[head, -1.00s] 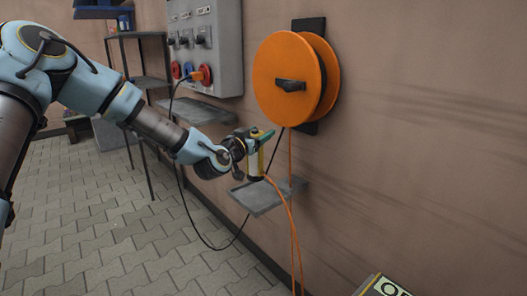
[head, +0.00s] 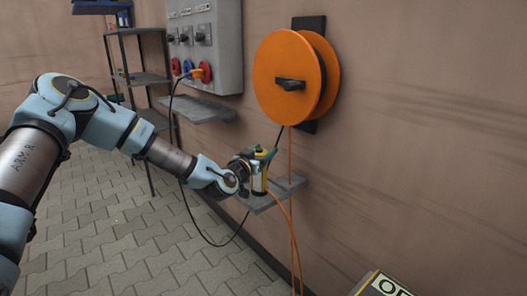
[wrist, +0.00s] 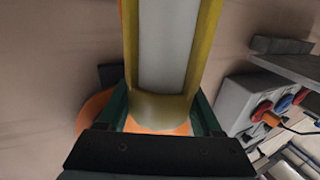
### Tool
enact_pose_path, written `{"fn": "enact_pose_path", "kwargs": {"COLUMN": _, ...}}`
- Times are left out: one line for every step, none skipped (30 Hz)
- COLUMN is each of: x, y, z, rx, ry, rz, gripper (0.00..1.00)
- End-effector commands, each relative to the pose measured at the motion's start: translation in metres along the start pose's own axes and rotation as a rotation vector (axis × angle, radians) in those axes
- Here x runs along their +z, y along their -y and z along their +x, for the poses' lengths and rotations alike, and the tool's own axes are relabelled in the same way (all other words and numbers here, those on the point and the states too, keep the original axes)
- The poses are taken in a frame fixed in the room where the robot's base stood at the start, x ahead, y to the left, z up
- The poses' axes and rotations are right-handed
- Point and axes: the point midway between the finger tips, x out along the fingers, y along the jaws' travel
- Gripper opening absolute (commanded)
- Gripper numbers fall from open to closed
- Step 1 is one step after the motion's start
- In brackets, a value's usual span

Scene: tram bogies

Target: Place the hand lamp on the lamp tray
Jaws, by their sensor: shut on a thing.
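The hand lamp (head: 260,179) is yellow with a pale middle and a dark green part near its top; it stands about upright. An orange cable runs from its lower end. My gripper (head: 260,158) is shut on it. In the wrist view the lamp (wrist: 167,45) fills the middle, between the dark green fingers of my gripper (wrist: 162,110). The lamp tray (head: 285,196) is a grey shelf on the wall below the reel. The lamp's lower end is over or on the tray; I cannot tell whether they touch.
An orange cable reel (head: 290,75) hangs on the wall above the tray, its cable hanging down past the tray. A grey socket box (head: 205,45) with a small shelf (head: 197,110) under it is to the left. A black cable (head: 190,215) loops down behind my arm.

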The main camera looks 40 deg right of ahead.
Motion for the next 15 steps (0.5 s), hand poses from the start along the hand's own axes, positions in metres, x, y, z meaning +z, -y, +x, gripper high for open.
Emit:
{"fn": "enact_pose_path", "kwargs": {"x": 0.0006, "y": 0.0000, "z": 0.0001, "rx": 0.000, "ry": -0.001, "rz": 0.000, "gripper": 0.00}}
{"fn": "enact_pose_path", "kwargs": {"x": 0.0019, "y": -0.0001, "z": 0.0001, "rx": 0.000, "ry": -0.001, "rz": 0.001, "gripper": 0.00}}
{"fn": "enact_pose_path", "kwargs": {"x": 0.0035, "y": -0.0001, "z": 0.0001, "rx": 0.000, "ry": -0.001, "rz": 0.001, "gripper": 0.00}}
{"fn": "enact_pose_path", "kwargs": {"x": 0.0032, "y": 0.0001, "z": -0.0001, "rx": 0.000, "ry": 0.000, "rz": 0.000, "gripper": 0.69}}
{"fn": "enact_pose_path", "kwargs": {"x": 0.0026, "y": 0.0001, "z": -0.0001, "rx": 0.000, "ry": 0.000, "rz": 0.000, "gripper": 0.72}}
{"fn": "enact_pose_path", "kwargs": {"x": 0.0026, "y": 0.0001, "z": -0.0001, "rx": 0.000, "ry": 0.001, "rz": 0.000, "gripper": 0.77}}
{"fn": "enact_pose_path", "kwargs": {"x": 0.0026, "y": 0.0001, "z": -0.0001, "rx": 0.000, "ry": 0.001, "rz": 0.000, "gripper": 0.80}}
{"fn": "enact_pose_path", "kwargs": {"x": 0.0025, "y": 0.0001, "z": -0.0001, "rx": 0.000, "ry": 0.001, "rz": 0.000, "gripper": 0.83}}
{"fn": "enact_pose_path", "kwargs": {"x": 0.0025, "y": 0.0001, "z": -0.0001, "rx": 0.000, "ry": 0.000, "rz": 0.000, "gripper": 0.88}}
{"fn": "enact_pose_path", "kwargs": {"x": 0.0025, "y": 0.0001, "z": -0.0001, "rx": 0.000, "ry": 0.000, "rz": 0.000, "gripper": 0.91}}
{"fn": "enact_pose_path", "kwargs": {"x": 0.0025, "y": 0.0001, "z": -0.0001, "rx": 0.000, "ry": 0.000, "rz": 0.000, "gripper": 0.95}}
{"fn": "enact_pose_path", "kwargs": {"x": 0.0024, "y": 0.0001, "z": -0.0001, "rx": 0.000, "ry": 0.000, "rz": 0.000, "gripper": 0.97}}
{"fn": "enact_pose_path", "kwargs": {"x": 0.0024, "y": 0.0001, "z": -0.0001, "rx": 0.000, "ry": 0.000, "rz": 0.000, "gripper": 0.97}}
{"fn": "enact_pose_path", "kwargs": {"x": 0.0024, "y": 0.0001, "z": -0.0001, "rx": 0.000, "ry": 0.000, "rz": 0.000, "gripper": 0.97}}
{"fn": "enact_pose_path", "kwargs": {"x": 0.0024, "y": 0.0001, "z": -0.0001, "rx": 0.000, "ry": 0.000, "rz": 0.000, "gripper": 0.97}}
